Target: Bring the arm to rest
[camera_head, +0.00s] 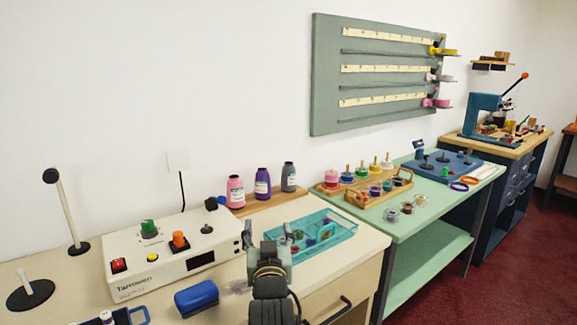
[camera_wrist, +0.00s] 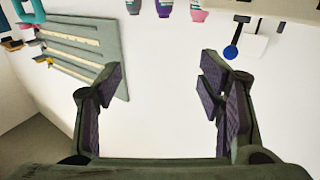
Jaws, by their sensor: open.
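My gripper (camera_wrist: 160,82) is open and empty in the wrist view, its two dark fingers wide apart with the white wall and the grey-green wall board beyond them. The wrist view is upside down, with the bottles at its top edge. In the head view my arm's dark end (camera_head: 268,258) shows at the bottom middle, raised in front of the cream counter and partly covering the left end of the teal tray. The fingertips are hard to make out there.
The cream counter (camera_head: 345,247) holds a white control box (camera_head: 160,265), a blue case (camera_head: 196,298), a teal tray (camera_head: 338,238) with small items and several bottles (camera_head: 262,188). A green table (camera_head: 425,215) stands right. The wall board (camera_head: 325,85) hangs above.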

